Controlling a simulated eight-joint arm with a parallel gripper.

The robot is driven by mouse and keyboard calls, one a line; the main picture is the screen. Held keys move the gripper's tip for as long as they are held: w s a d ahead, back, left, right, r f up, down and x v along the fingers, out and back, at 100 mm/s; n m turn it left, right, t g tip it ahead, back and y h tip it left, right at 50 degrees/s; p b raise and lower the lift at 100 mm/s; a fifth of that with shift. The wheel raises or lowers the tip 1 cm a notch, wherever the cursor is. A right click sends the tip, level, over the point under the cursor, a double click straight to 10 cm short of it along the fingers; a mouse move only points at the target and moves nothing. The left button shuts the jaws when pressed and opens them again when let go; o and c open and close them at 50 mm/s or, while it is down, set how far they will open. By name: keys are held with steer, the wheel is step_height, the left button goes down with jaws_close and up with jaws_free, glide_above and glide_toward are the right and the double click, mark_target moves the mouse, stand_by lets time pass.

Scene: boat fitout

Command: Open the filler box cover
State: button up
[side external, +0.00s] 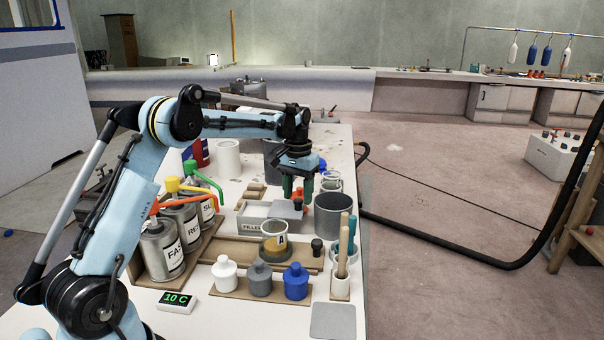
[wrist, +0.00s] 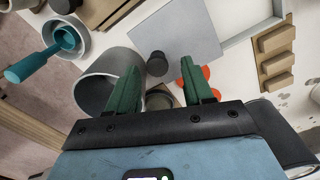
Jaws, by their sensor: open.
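My gripper (side external: 298,187) points down above the cover's right end. Its green fingers are apart, and in the wrist view (wrist: 162,72) the knob appears between the fingertips. I cannot tell the height left between them.
A large grey pot (side external: 333,216) stands close to the right of my gripper. Orange-red items (wrist: 205,76) lie near the right finger. A cup marked A (side external: 274,241), lidded bottles (side external: 296,281) and dispenser cans (side external: 162,250) stand nearer the camera.

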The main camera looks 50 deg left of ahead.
mark_target(299, 200)
step_height(299, 200, up, 11)
stand_by(0.4)
steer(key=s+d+r+m+t, duration=0.2)
steer(key=s+d+t, duration=0.2)
steer(key=s+d, duration=0.6)
steer(key=s+d+f+m+t, duration=0.2)
steer(key=s+d+f+t, duration=0.1)
steer(key=s+d+f, duration=0.5)
steer(key=shift+s+d+m, duration=0.3)
steer(key=shift+s+d, duration=0.2)
steer(key=shift+d, duration=0.1)
steer(key=shift+o, duration=0.5)
